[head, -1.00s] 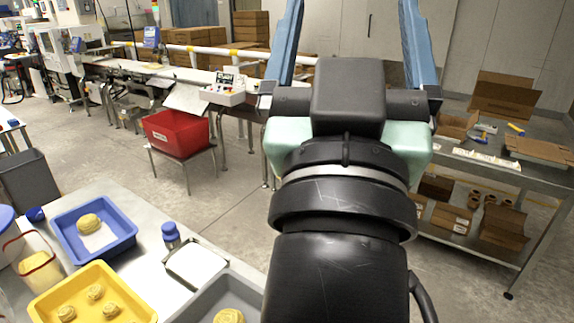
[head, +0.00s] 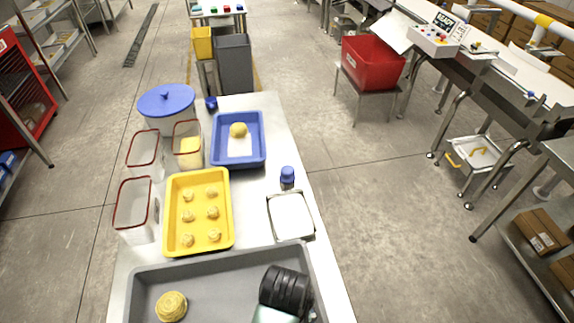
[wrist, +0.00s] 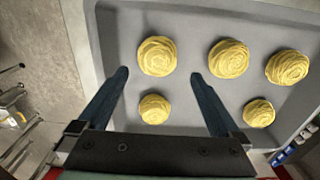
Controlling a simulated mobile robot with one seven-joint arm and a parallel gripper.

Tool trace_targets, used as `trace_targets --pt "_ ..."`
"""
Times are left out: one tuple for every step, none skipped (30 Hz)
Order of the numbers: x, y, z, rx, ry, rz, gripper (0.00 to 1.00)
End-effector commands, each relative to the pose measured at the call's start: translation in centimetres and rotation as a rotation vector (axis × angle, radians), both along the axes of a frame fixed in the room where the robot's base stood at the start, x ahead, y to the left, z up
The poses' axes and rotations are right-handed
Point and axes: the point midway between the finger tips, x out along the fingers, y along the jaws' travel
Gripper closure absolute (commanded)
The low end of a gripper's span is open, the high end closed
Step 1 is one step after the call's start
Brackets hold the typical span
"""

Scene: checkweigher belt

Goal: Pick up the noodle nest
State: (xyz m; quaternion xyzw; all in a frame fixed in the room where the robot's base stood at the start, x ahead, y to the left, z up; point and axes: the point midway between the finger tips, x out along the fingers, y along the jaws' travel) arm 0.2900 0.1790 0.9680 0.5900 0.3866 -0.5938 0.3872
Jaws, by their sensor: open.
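In the wrist view several round yellow noodle nests lie in the grey tray (wrist: 205,22). A large nest (wrist: 157,56) lies around the line of my fingertips, and a smaller nest (wrist: 154,109) lies between the fingers, nearer the palm. More nests (wrist: 228,58) lie to the right. My gripper (wrist: 160,75) is open and empty, above the tray; its exact height is unclear. In the head view one nest (head: 171,306) shows in the grey tray (head: 205,262), left of my arm; my fingers are out of sight there.
A yellow tray (head: 199,172) holds several small nests. A blue tray (head: 262,128) holds one nest (head: 238,130) on a white sheet. Clear containers (head: 132,205), a blue-lidded tub (head: 166,100), a blue-capped bottle (head: 287,176) and a metal-rimmed white pan (head: 291,215) stand nearby.

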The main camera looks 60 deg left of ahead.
Motion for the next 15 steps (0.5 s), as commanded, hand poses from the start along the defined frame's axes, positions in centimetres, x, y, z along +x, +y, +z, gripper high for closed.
trace_targets --pt "-0.1 -0.1 -1.0 -0.002 0.003 -0.001 0.00" --pt "0.0 -0.1 -1.5 -0.001 0.002 -0.001 0.00" --pt "0.0 0.0 -2.0 -0.001 0.000 -0.002 0.00" --pt "0.0 0.0 -2.4 0.000 0.000 -0.002 0.00" --pt "0.0 0.0 -2.7 0.000 0.000 -0.003 0.00" --pt "0.1 0.0 -3.0 0.001 -0.002 -0.003 0.00" --pt "0.1 0.0 -3.2 0.001 -0.002 -0.003 0.00" --pt "0.1 0.0 -3.3 0.001 -0.002 -0.003 0.00" --pt "0.1 -0.1 -3.5 0.002 -0.003 -0.004 0.00" --pt "0.1 -0.1 -3.6 0.002 -0.003 -0.004 0.00" --pt "0.1 -0.1 -3.9 0.002 -0.002 -0.004 0.00" --pt "0.0 -0.2 -4.3 0.001 0.000 -0.003 0.00" --pt "0.0 -0.3 -4.6 0.001 -0.001 -0.003 0.00" --pt "0.0 -0.4 -5.1 -0.001 0.000 -0.003 0.00" --pt "0.0 -0.4 -5.6 0.000 0.000 -0.003 0.00"
